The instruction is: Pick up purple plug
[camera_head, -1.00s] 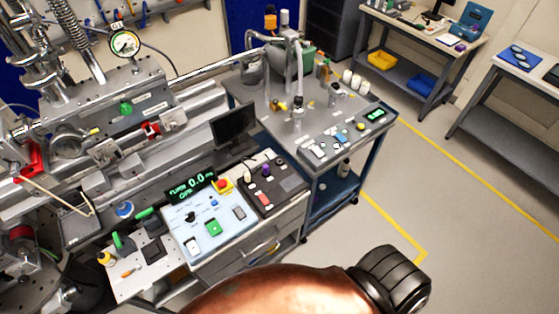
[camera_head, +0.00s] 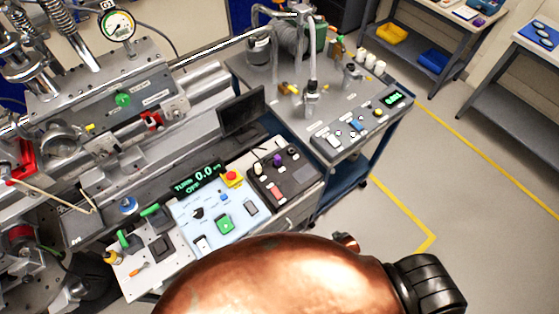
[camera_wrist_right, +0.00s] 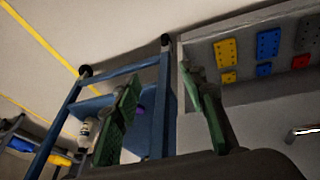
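In the head view a small purple piece (camera_head: 278,160) stands upright on a dark control box (camera_head: 302,178); whether it is a plug or a knob I cannot tell. Another tiny purple item (camera_head: 478,21) is on the far bench. In the right wrist view a purple patch (camera_wrist_right: 140,110) shows beside the left-hand finger, partly hidden, in front of a blue frame. My right gripper (camera_wrist_right: 161,75) is open with green finger pads and nothing held between them. Its fingers do not show in the head view. My left gripper is not in view.
A light blue control panel (camera_head: 185,210) with a red button adjoins the dark box. A blue-framed cart (camera_head: 352,178) stands behind, carrying apparatus. A white bottle (camera_wrist_right: 88,132) shows in the wrist view. My copper-coloured arm covers the bottom of the head view. Floor is free at right.

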